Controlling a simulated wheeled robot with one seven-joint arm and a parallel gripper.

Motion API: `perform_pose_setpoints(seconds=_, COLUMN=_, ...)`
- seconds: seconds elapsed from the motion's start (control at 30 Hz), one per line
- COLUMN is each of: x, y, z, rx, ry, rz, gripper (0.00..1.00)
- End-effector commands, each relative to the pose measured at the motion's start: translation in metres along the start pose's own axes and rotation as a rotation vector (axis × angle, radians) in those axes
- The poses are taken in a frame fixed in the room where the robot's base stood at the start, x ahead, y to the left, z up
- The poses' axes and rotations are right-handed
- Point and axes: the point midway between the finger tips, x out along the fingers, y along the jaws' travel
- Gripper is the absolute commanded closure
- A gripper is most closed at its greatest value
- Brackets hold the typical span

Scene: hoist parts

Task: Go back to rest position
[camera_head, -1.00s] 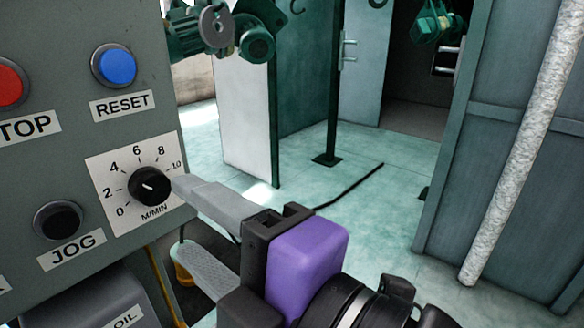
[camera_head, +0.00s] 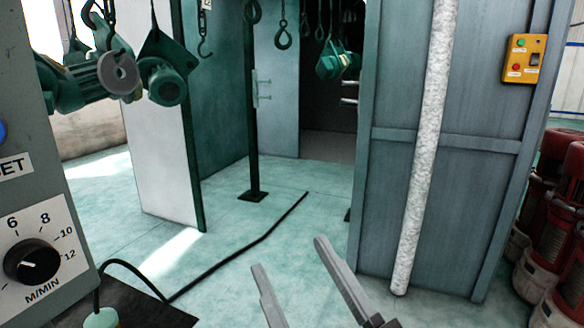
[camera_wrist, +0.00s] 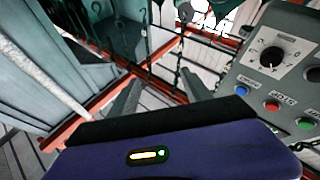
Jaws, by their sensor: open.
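My gripper (camera_head: 292,262) is at the bottom middle of the head view, with its two grey fingers apart and nothing between them. It is away from the grey control panel (camera_head: 22,200), over the floor to the panel's right. The wrist view shows both fingers spread (camera_wrist: 160,95), with the panel (camera_wrist: 262,85) to their right. The black speed knob (camera_head: 32,262) sits on a white dial plate at the head view's left edge; the knob also shows in the wrist view (camera_wrist: 271,60).
Green hoist motors (camera_head: 110,75) hang at upper left, and several hooks (camera_head: 283,35) hang at the back. A black cable (camera_head: 245,245) crosses the floor. A grey cabinet wall (camera_head: 460,170) with a pale pipe (camera_head: 420,150) stands right, with red machines (camera_head: 560,220) beyond it.

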Motion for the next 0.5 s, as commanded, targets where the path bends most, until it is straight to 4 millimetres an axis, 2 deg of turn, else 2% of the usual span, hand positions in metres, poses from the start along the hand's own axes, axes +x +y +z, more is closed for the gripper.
perform_pose_setpoints(seconds=0.03, x=-0.016, y=0.008, z=0.017, rx=0.033, ry=-0.029, rz=0.043, gripper=0.43)
perform_pose_setpoints(seconds=0.2, x=-0.071, y=0.033, z=0.056, rx=0.119, ry=-0.090, rz=0.176, gripper=0.43)
perform_pose_setpoints(seconds=0.5, x=-0.183, y=0.051, z=0.104, rx=0.181, ry=-0.219, rz=0.340, gripper=0.43)
